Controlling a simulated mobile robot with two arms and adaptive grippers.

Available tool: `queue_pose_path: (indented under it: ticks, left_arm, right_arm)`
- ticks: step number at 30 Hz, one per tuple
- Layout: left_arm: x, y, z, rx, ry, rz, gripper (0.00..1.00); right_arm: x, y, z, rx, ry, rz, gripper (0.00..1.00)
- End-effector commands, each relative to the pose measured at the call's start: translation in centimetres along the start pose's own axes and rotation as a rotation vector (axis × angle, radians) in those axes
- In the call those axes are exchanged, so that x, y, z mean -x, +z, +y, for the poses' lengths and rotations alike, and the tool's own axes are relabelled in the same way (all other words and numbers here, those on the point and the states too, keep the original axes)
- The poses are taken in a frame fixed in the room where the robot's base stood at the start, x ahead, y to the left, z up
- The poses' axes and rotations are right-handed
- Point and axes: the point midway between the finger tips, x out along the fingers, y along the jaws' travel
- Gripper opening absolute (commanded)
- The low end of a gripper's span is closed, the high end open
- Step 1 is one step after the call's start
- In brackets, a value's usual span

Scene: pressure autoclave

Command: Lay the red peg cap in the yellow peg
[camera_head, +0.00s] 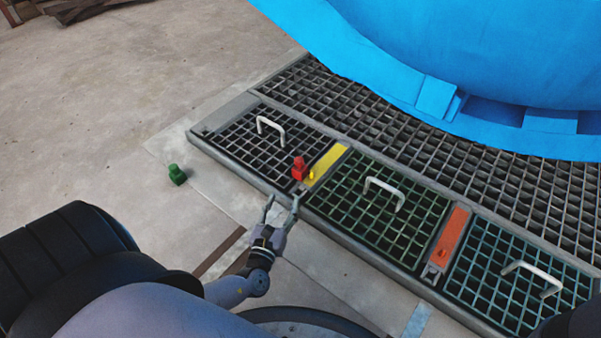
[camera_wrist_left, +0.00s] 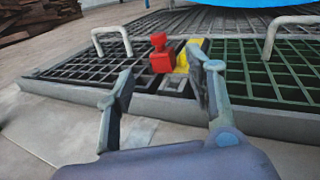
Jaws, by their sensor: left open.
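The red peg cap (camera_head: 300,169) is a small block with a knob on top. It stands upright at the left edge of the yellow strip (camera_head: 327,163), beside the small yellow peg (camera_head: 311,175), not on it. My left gripper (camera_head: 282,199) is open and empty, just short of the red cap on the near side. In the left wrist view the red cap (camera_wrist_left: 161,54) shows beyond and between the spread fingers (camera_wrist_left: 159,62), with the yellow strip (camera_wrist_left: 189,56) just right of it; the right finger partly covers the strip. My right gripper is not in view.
A green cap (camera_head: 177,174) lies on the concrete at the left. Grated panels with white handles (camera_head: 271,130) (camera_head: 384,190) (camera_head: 532,275) flank the strips. An orange strip (camera_head: 450,236) with a small peg lies to the right. A large blue vessel (camera_head: 470,60) rises behind.

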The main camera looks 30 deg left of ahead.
Motion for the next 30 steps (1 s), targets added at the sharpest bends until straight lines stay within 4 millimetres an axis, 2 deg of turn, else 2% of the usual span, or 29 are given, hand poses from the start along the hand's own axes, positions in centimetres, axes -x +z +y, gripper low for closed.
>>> queue_pose_path:
  ticks: [1, 6, 12, 20, 26, 30]
  left_arm:
    - [-1.2, -0.3, 0.1, 0.003, 0.002, -0.005, 0.49]
    - [-5.0, -0.4, 0.1, 0.004, 0.002, -0.004, 0.49]
    - [-8.8, -0.4, 0.1, 0.005, 0.003, -0.001, 0.49]
    - [-10.7, -0.3, 0.2, 0.004, 0.003, 0.001, 0.49]
    - [-13.6, -0.5, 0.4, 0.007, 0.003, -0.001, 0.49]
    - [-15.1, -0.3, 0.4, 0.004, 0.002, 0.001, 0.49]
  right_arm:
    - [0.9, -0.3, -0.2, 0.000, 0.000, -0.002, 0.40]
    - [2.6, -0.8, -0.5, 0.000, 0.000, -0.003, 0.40]
    - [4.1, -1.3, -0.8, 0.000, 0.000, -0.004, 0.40]
    - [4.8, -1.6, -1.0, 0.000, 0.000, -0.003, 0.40]
    - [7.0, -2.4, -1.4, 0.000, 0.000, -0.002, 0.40]
    - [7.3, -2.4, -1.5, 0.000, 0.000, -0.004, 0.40]
